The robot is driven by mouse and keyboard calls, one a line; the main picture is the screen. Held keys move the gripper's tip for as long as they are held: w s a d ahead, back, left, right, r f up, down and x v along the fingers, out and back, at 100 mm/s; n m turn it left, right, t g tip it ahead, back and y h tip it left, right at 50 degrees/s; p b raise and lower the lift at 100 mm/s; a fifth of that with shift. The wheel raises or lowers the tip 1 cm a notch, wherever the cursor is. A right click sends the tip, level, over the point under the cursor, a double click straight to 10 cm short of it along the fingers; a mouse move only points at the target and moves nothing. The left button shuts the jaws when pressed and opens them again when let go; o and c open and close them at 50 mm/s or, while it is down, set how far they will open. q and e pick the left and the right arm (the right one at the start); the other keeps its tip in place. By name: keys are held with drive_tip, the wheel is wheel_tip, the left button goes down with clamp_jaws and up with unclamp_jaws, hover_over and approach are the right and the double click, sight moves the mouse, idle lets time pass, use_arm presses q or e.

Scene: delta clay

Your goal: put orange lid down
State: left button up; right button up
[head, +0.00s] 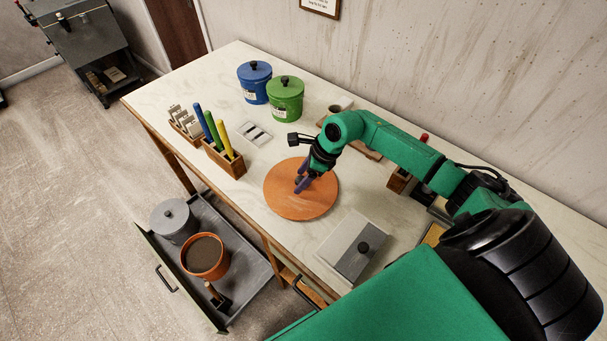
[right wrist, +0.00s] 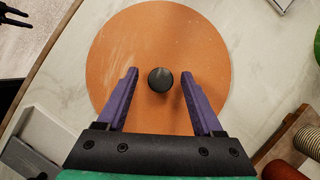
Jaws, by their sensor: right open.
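The orange lid (head: 283,207) is a flat round disc lying on the pale worktop, near its front edge. It fills the middle of the right wrist view (right wrist: 120,45), with its dark round knob (right wrist: 160,80) on top. My right gripper (head: 301,186) is open, low over the lid. In the right wrist view its purple fingers (right wrist: 159,76) stand on either side of the knob, with gaps to it. The open orange pot (head: 205,257) holds dark brown material and stands in the drawer. My left gripper is not in the head view.
A grey lidded pot (head: 173,221) shares the pulled-out drawer (head: 240,272). A wooden marker holder (head: 226,162), blue canister (head: 254,83) and green canister (head: 285,100) stand farther left and back.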

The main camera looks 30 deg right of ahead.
drive_tip(key=shift+d+r, duration=0.1)
drive_tip(key=shift+r, duration=0.15)
drive_tip(key=b+v, duration=0.3)
drive_tip(key=v, duration=0.8)
drive_tip(key=shift+r, duration=0.2)
drive_tip(key=shift+s+d, duration=0.1)
drive_tip(key=shift+s, duration=0.05)
